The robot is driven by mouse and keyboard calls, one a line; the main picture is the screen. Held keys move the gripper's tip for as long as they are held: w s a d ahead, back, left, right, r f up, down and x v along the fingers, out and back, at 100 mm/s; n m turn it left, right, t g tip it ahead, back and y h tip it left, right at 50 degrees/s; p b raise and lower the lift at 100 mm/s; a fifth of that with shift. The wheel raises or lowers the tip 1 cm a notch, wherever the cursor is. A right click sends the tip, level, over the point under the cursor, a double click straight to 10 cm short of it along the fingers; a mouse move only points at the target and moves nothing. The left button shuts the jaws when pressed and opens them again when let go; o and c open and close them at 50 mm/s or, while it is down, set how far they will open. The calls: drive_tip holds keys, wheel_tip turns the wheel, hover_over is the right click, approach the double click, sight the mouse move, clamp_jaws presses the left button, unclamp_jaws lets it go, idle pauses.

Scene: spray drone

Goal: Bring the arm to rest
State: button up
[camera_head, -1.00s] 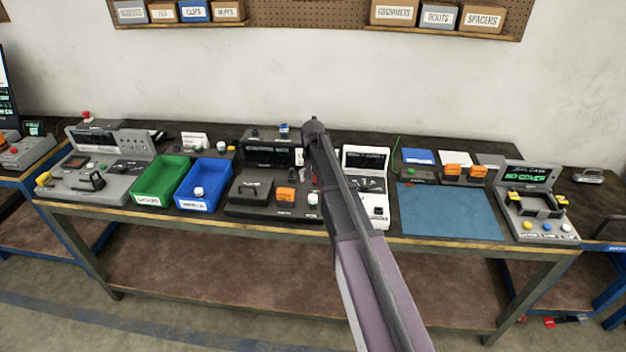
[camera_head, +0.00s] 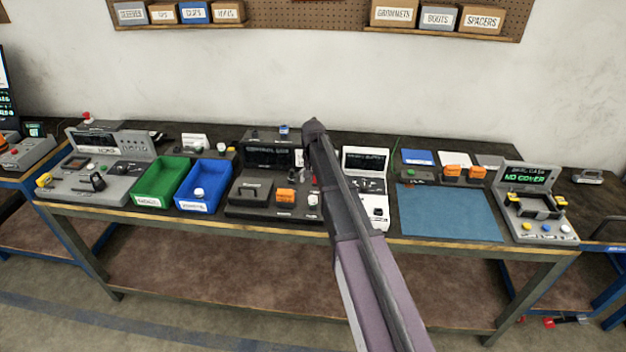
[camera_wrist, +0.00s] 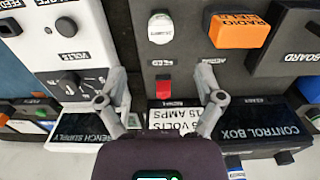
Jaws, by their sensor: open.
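My arm reaches up over the workbench (camera_head: 190,217) in the head view and hides part of the bench behind it. In the wrist view my gripper (camera_wrist: 161,75) is open, with its two fingers spread apart and nothing between them. Below it are the control box (camera_wrist: 272,125) with a red switch (camera_wrist: 164,85) and a white knob (camera_wrist: 161,28), and the bench supply (camera_wrist: 75,125) to the left. An orange radio block (camera_wrist: 238,31) sits at the upper right of the wrist view. The gripper's fingers do not show clearly in the head view.
A green bin (camera_head: 160,182) and a blue bin (camera_head: 204,187) stand left of the control box. A blue mat (camera_head: 450,213) lies clear on the right. A grey fixture reading "NO COVER" (camera_head: 528,180) stands at the right end. A pegboard shelf (camera_head: 310,15) hangs behind.

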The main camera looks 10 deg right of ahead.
drive_tip(key=s+n, duration=0.3)
drive_tip(key=s, duration=2.6)
drive_tip(key=shift+a+n, duration=0.25)
drive_tip(key=shift+n, duration=0.05)
